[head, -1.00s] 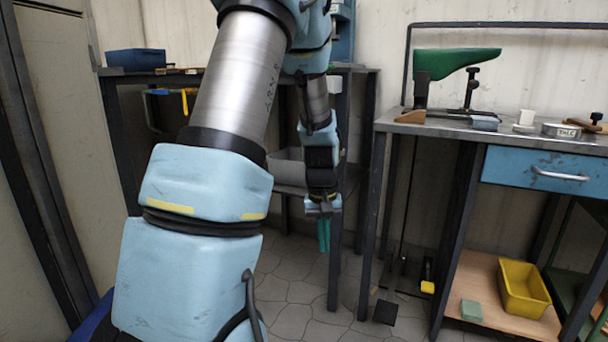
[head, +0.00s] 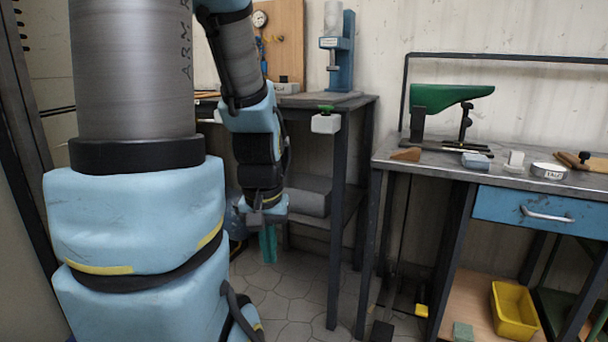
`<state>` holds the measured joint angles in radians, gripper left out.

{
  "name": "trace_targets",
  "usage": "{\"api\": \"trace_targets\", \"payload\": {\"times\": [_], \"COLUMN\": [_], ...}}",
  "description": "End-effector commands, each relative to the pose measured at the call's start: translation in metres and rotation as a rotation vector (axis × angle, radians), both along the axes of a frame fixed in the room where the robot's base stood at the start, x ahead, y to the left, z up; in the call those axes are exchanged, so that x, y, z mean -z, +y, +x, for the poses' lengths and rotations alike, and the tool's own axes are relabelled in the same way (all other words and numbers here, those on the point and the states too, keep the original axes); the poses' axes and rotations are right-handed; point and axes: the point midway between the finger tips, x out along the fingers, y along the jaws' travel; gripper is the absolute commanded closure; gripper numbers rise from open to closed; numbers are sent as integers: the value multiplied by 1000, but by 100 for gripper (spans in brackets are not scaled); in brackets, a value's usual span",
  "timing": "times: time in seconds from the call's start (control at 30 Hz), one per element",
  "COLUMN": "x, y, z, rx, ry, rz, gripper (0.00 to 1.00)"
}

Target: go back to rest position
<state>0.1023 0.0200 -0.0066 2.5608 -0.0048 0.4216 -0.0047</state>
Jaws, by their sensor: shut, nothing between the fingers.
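My gripper (head: 268,243) hangs at the end of my arm, left of the middle of the head view, with its teal fingers pointing down. The fingers are together and nothing shows between them. It is in front of the dark back table (head: 335,210), above the tiled floor, and appears apart from the furniture.
At right stands a metal workbench (head: 420,165) with a green last on a stand (head: 440,98), a tin (head: 548,170) and small blocks on top. A yellow bin (head: 518,312) is on its lower shelf. A blue press (head: 340,60) stands on the back table. Floor (head: 295,290) between is clear.

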Motion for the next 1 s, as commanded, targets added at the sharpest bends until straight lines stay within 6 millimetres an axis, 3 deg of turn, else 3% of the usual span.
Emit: {"api": "trace_targets", "payload": {"times": [0.03,0.7,0.83,1.0], "x": [-33,-237,-266,-285], "y": [0,0,0,0], "z": [0,0,0,0], "rx": [0,0,0,0], "ry": [0,0,0,0], "rz": [0,0,0,0], "gripper": [100,100,100,100]}}
